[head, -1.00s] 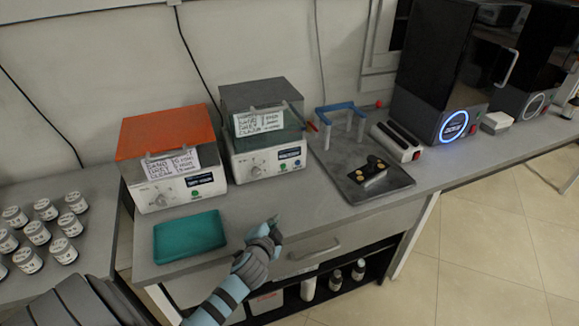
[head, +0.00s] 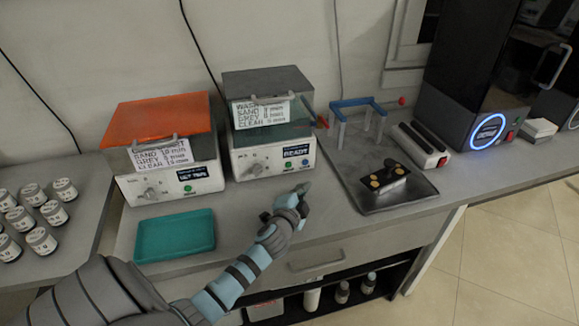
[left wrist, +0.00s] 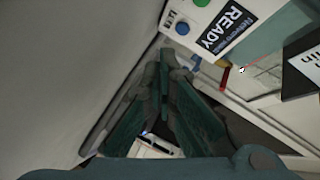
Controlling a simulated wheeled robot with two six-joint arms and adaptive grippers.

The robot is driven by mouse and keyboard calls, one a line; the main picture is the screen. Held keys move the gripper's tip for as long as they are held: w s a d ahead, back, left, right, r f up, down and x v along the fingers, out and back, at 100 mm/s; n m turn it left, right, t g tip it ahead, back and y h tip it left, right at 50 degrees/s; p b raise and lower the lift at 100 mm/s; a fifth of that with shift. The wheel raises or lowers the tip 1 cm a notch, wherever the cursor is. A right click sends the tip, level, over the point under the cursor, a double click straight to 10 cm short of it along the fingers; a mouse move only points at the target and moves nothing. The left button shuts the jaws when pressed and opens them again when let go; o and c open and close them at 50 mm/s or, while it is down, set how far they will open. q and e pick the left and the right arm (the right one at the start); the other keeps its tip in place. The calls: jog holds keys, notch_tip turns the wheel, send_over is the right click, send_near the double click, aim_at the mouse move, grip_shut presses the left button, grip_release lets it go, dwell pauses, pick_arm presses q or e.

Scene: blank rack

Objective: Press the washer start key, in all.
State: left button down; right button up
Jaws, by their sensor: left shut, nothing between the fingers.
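The washer (head: 262,98) is a white box with a dark grey lid, a green see-through section and a handwritten WASH label. Its front has a knob and a dark display reading READY (left wrist: 228,27). Beside the display are a green round key (left wrist: 201,3), cut by the top edge of the wrist view, and a blue round key (left wrist: 182,27). I cannot tell from lettering which key is start. My left gripper (head: 304,188) is shut and empty over the counter, in front of the washer's right front corner. Its fingers (left wrist: 168,62) point toward the blue key, seemingly apart from it.
An orange-lidded unit (head: 160,128) stands left of the washer, with a teal tray (head: 175,236) in front. A dark metal tray (head: 400,201) with a blue-topped stand (head: 355,103) lies to the right. A black printer (head: 485,60) stands farther right. Counter between the trays is clear.

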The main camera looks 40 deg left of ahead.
pick_arm(q)
jog(key=w+a, duration=0.1)
jog(key=a, duration=0.1)
jog(key=w+a, duration=0.1)
jog(key=a, duration=0.1)
jog(key=w+a+b, duration=0.1)
jog(key=w+a, duration=0.1)
jog(key=shift+w+a, duration=0.1)
jog(key=shift+a, duration=0.05)
jog(key=shift+a, duration=0.1)
dwell(1.2)
jog(key=shift+w+a, duration=0.25)
jog(key=shift+w+a, duration=0.2)
jog(key=shift+a, duration=0.15)
dwell(0.7)
jog(key=shift+d, duration=0.1)
jog(key=shift+s+d, duration=0.5)
jog(key=shift+d, duration=0.1)
jog(key=shift+s+d+p, duration=0.25)
jog(key=shift+s+d, duration=0.45)
jog(key=shift+d, duration=0.35)
jog(key=shift+s+d+p, duration=0.25)
jog(key=shift+s+d, duration=0.45)
jog(key=shift+d, duration=0.3)
